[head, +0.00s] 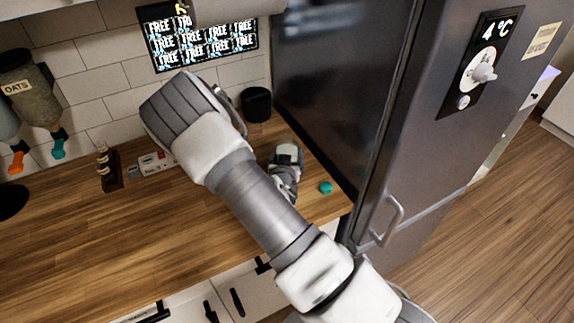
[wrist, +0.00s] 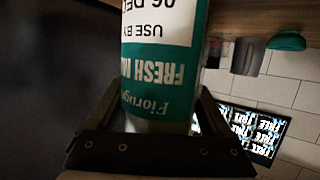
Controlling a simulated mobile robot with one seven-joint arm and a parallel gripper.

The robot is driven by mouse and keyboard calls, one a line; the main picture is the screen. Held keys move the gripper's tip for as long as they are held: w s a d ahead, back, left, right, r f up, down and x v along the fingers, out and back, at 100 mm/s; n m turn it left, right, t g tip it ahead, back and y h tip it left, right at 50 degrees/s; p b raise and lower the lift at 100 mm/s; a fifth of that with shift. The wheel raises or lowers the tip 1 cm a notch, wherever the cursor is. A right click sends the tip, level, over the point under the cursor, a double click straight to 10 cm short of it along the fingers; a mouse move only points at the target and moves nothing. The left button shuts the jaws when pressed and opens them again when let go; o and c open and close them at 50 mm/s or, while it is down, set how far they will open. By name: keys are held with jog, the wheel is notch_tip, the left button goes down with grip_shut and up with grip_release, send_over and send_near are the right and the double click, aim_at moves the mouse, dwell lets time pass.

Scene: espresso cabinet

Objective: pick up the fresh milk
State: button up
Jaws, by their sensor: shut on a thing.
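The fresh milk (wrist: 160,60) fills the middle of the wrist view, a container with a white and teal label reading "FRESH" and "USE BY", upside down in that picture. My gripper (wrist: 160,125) is shut on it, with one dark finger on each side. The lower part of the container in this picture is hidden behind the gripper. In the head view my gripper (head: 284,185) is over the right end of the wooden counter, beside the fridge, and I cannot make out the milk there.
The dark fridge (head: 330,80) stands close on the right of the wooden counter (head: 120,240). A small teal round thing (head: 325,187) is on the counter near the fridge. A black canister (head: 256,104) stands at the back wall. The counter's left front is clear.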

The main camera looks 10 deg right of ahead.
grip_shut()
jog(key=shift+r, duration=0.3)
jog(key=shift+r+b, duration=0.45)
jog(key=shift+r, duration=4.15)
jog(key=shift+r, duration=0.1)
